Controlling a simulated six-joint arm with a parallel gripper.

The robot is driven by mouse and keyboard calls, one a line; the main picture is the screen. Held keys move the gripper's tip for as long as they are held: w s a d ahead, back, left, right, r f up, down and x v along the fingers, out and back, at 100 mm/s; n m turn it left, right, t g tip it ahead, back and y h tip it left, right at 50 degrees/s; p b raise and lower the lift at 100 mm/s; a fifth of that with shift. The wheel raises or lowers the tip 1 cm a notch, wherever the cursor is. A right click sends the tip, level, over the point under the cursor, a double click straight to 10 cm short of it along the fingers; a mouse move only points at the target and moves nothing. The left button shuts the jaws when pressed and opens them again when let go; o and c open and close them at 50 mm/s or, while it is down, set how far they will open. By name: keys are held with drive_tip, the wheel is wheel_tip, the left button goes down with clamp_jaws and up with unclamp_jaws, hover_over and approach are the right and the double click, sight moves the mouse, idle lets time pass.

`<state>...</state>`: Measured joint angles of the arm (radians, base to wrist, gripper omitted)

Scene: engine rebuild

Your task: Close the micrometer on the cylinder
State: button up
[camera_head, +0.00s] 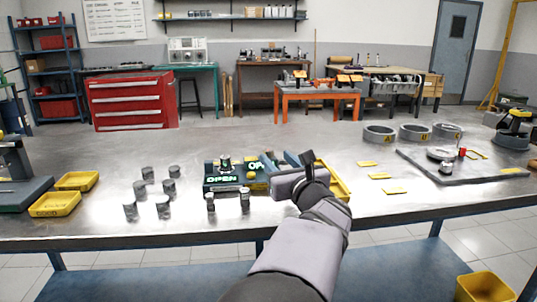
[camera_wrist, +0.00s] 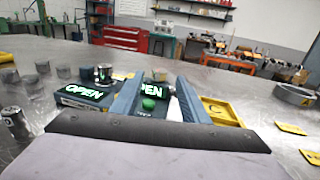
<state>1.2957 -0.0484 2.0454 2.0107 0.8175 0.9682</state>
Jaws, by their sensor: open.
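The micrometer (camera_head: 235,185) is a dark block on the bench in the middle of the head view, with two lit green "OPEN" displays. A metal cylinder (camera_head: 225,163) stands upright on its left half. The wrist view also shows the micrometer (camera_wrist: 72,102) and cylinder (camera_wrist: 103,74). A round green button (camera_wrist: 148,104) sits on the micrometer's right part. My gripper (camera_wrist: 158,80) is open and empty, and the button shows between its fingers. In the head view my gripper (camera_head: 296,160) is beside the micrometer's right end. Its height above the block is hard to tell.
Several grey cylinders (camera_head: 147,174) stand left of the micrometer, and two smaller ones (camera_head: 245,200) stand in front. A yellow tray (camera_head: 343,190) lies close right of my gripper. Yellow bins (camera_head: 56,204) are at left. Metal rings (camera_head: 379,135) and yellow labels (camera_head: 379,176) lie to the right.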

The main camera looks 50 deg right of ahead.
sight(271, 152)
drive_tip(key=shift+x, duration=3.5)
clamp_jaws()
